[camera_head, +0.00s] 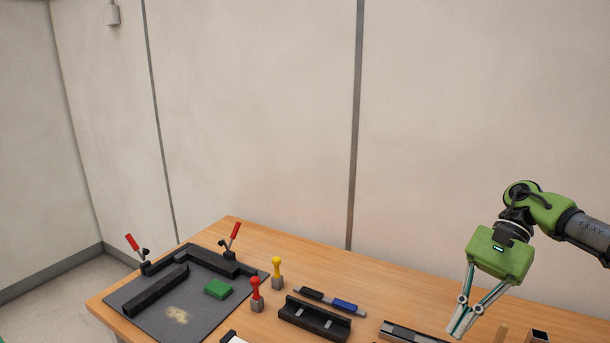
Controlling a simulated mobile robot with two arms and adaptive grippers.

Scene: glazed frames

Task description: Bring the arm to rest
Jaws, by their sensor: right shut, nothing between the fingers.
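My right gripper (455,335) hangs from a green and black arm that comes in from the right. Its fingers point down over the right part of the wooden table (385,280), and they are shut with nothing between them. The fingertips are close to the bottom edge of the view, and I cannot tell their exact height above the table. My left gripper is not in view.
A dark board (150,322) with black rails and red-handled clamps (234,233) lies at left, with a green block (218,288). Red (256,293) and yellow (277,272) knobbed tools stand beside it. A black holder (314,318), a blue-black marker (330,302) and a grey-black tray (412,331) lie rightward.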

